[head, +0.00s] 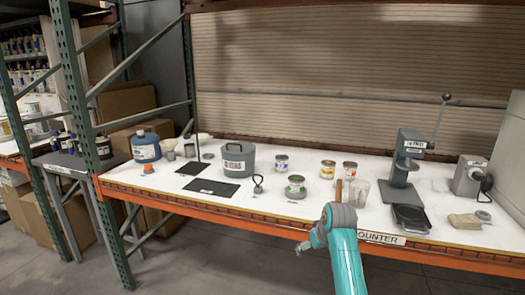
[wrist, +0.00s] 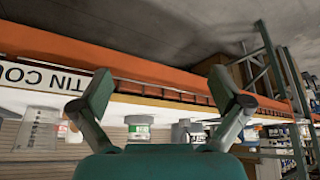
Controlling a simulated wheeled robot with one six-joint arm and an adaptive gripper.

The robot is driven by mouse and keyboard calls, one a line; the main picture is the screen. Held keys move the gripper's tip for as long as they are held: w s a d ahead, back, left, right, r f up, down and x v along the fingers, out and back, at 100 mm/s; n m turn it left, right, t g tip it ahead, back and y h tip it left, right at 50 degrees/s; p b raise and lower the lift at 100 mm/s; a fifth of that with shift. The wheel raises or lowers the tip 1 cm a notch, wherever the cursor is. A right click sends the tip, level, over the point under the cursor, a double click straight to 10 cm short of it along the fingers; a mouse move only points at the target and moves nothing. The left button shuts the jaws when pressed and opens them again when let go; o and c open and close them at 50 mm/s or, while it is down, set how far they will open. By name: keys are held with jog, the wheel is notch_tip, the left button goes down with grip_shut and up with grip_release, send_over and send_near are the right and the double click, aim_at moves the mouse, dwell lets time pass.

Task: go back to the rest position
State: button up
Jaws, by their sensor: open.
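My teal arm (head: 343,250) reaches up from the bottom of the head view, in front of the white counter (head: 330,212). A small part of my gripper (head: 302,247) shows left of the arm's grey joint, before the orange front beam. In the wrist view, which is upside down, the two fingers of my gripper (wrist: 148,88) stand wide apart. Nothing is between them. The orange beam (wrist: 150,68) lies beyond the fingers, with a label reading "TIN COU" at the left.
On the counter stand a grey lidded pot (head: 238,160), a blue jug (head: 146,147), several small tins, a clear beaker (head: 359,193) and a grey lever press (head: 403,170). Green rack posts (head: 85,140) rise at the left. The floor before the counter looks clear.

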jog(key=s+f+m+t, duration=0.2)
jog(key=s+f+t, duration=0.1)
jog(key=s+f, duration=1.85)
jog(key=s+d+f+t, duration=0.1)
jog(key=s+f, duration=0.4)
jog(key=s, duration=0.4)
jog(key=s+r+t+h, duration=0.1)
jog(key=s+r, duration=0.1)
jog(key=s, duration=0.8)
jog(key=s+r+t, duration=0.2)
jog(key=s+r, duration=0.1)
jog(key=s, duration=0.7)
jog(key=s+r+m+t, duration=0.1)
jog(key=s+r+t, duration=0.1)
jog(key=s+r, duration=1.3)
jog(key=shift+s+d+r, duration=0.35)
jog(key=shift+d+r, duration=0.05)
jog(key=shift+r, duration=0.4)
